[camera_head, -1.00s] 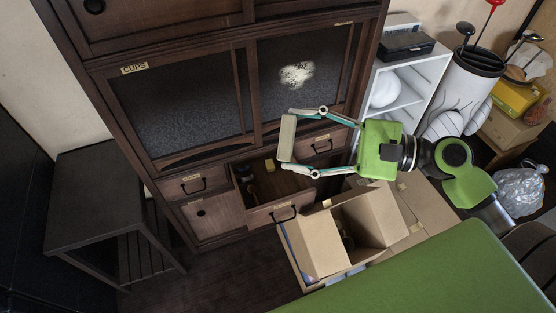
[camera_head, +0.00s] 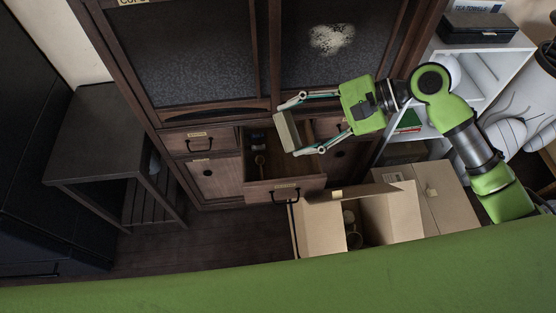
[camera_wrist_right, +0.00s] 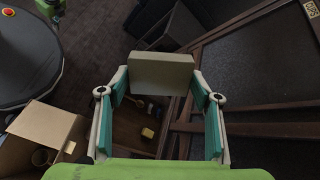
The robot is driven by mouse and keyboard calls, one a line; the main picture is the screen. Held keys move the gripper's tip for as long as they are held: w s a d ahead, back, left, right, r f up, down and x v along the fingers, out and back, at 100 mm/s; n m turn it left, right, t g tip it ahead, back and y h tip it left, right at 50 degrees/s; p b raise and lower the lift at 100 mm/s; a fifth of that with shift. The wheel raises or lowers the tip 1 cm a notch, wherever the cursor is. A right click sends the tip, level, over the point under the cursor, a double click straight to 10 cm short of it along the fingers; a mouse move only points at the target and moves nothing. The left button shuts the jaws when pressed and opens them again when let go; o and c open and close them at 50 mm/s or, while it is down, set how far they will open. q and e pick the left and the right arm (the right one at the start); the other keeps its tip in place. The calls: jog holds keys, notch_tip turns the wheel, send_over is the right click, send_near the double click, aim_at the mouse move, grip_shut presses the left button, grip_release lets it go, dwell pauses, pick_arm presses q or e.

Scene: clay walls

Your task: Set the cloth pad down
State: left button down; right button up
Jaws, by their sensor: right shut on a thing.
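The cloth pad (camera_head: 287,132) is a flat beige block held between the fingertips of my right gripper (camera_head: 294,128). In the right wrist view the pad (camera_wrist_right: 160,72) spans the gap between both fingers (camera_wrist_right: 160,90). The right gripper is shut on it, in the air in front of the cabinet. In the head view the pad overlaps the right part of an open drawer (camera_head: 286,184); its exact height above the drawer I cannot tell. My left gripper is in no view.
The open drawer holds small items, including a yellow one (camera_wrist_right: 148,133). An open cardboard box (camera_head: 322,230) stands right of the drawer. A dark side table (camera_head: 100,135) stands left. A white smudge (camera_head: 332,38) marks the cabinet door. A white shelf (camera_head: 490,62) stands right.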

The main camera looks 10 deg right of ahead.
jog(key=w+a+f+n+g+h+b, duration=0.2)
jog(key=a+f+n+g+h+b, duration=0.3)
jog(key=f, duration=0.6)
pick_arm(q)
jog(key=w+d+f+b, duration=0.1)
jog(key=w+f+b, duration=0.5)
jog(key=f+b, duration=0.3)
pick_arm(e)
jog(key=n+t+h, duration=0.4)
jog(key=n+h, duration=0.2)
jog(key=n, duration=0.5)
send_over(293, 170)
notch_tip(293, 170, down, 19)
jog(key=shift+s+d+r, duration=0.1)
jog(key=shift+r, duration=0.1)
jog(key=shift+f+b, duration=0.6)
jog(key=shift+f, duration=1.55)
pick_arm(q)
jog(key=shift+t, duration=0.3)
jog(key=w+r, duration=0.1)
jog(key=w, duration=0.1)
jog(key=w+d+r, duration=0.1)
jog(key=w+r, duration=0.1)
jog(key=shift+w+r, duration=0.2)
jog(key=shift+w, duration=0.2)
